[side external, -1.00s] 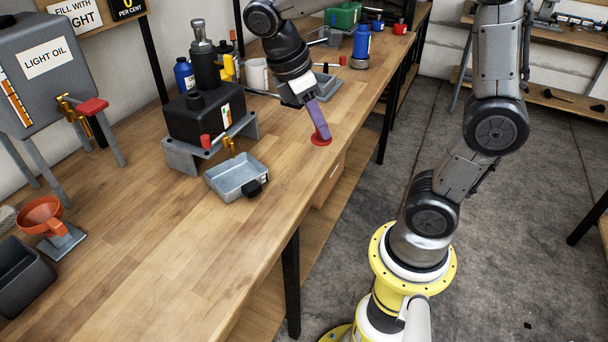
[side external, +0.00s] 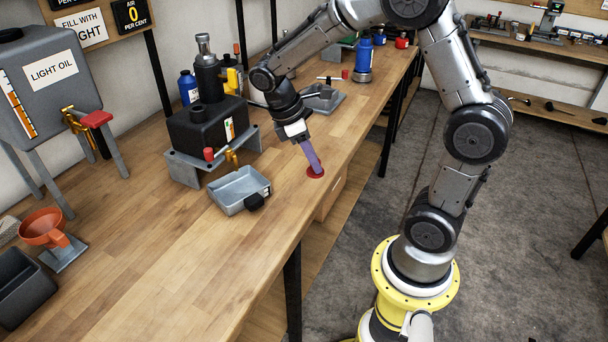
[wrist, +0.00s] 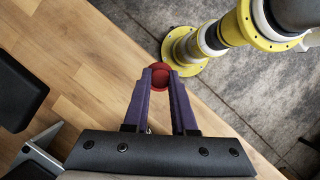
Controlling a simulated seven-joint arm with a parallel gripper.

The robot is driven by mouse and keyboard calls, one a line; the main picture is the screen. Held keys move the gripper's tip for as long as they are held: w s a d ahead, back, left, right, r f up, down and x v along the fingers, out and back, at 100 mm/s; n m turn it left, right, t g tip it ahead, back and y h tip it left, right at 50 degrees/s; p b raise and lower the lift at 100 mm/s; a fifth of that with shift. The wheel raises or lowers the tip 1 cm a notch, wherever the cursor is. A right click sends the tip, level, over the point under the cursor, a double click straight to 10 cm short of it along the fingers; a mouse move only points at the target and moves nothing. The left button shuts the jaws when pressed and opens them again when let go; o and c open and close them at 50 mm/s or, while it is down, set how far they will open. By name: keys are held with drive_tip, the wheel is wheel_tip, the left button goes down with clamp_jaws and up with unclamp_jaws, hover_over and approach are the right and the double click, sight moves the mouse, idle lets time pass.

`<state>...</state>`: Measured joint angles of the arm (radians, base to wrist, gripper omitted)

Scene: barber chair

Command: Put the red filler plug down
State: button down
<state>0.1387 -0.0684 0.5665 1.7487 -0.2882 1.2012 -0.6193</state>
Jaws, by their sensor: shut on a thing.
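The red filler plug (wrist: 161,75) sits between the purple fingertips in the wrist view, with its dark red round top showing. In the side external view the red plug (side external: 315,173) is at the lower end of the fingers, at or just above the wooden bench top near its front edge. I cannot tell for sure whether it touches the wood. My gripper (wrist: 161,79) is shut on the plug, and it points down at a slight tilt in the side view (side external: 313,166). The fingers hide part of the plug.
A grey tray (side external: 229,204) lies left of the plug. Behind it a black tank (side external: 203,130) stands on a grey stand. A blue canister (side external: 363,58) is farther back. The bench (side external: 190,260) is clear around the plug; its edge is close on the right.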

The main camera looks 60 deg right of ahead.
drive_tip(key=w+f, duration=0.2)
drive_tip(key=shift+w+d+f, duration=0.1)
drive_tip(key=shift+d+f, duration=0.3)
drive_tip(key=shift+w+d+f, duration=0.1)
drive_tip(key=shift+w+f, duration=0.05)
drive_tip(key=shift+f, duration=0.75)
drive_tip(key=shift+w+f, duration=0.1)
drive_tip(key=shift+f, duration=0.8)
drive_tip(key=shift+f, duration=0.15)
drive_tip(key=c, duration=0.7)
unclamp_jaws()
